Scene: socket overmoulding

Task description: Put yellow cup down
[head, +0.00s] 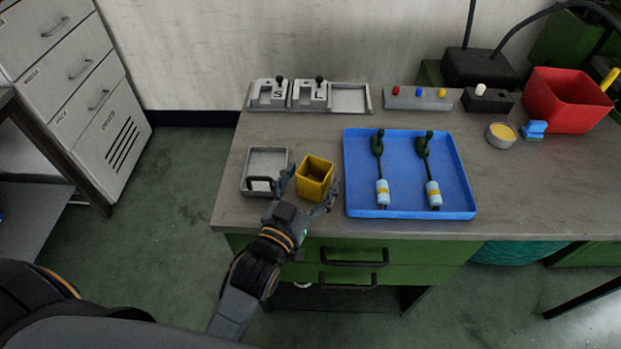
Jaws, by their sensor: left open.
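The yellow cup (315,180) is a square, open-topped box. It stands upright on the grey workbench, between a small metal tray and the blue tray. My left gripper (308,187) is at the near side of the cup, with its fingers spread open, one on the cup's left and one at its right front. I cannot tell whether a finger touches the cup. My right gripper is not in the head view.
The metal tray (247,178) with a black handle lies left of the cup. Switch panels (426,98) line the back. A red bin (562,100) stands at right. Bare bench (540,200) lies right of the blue tray.

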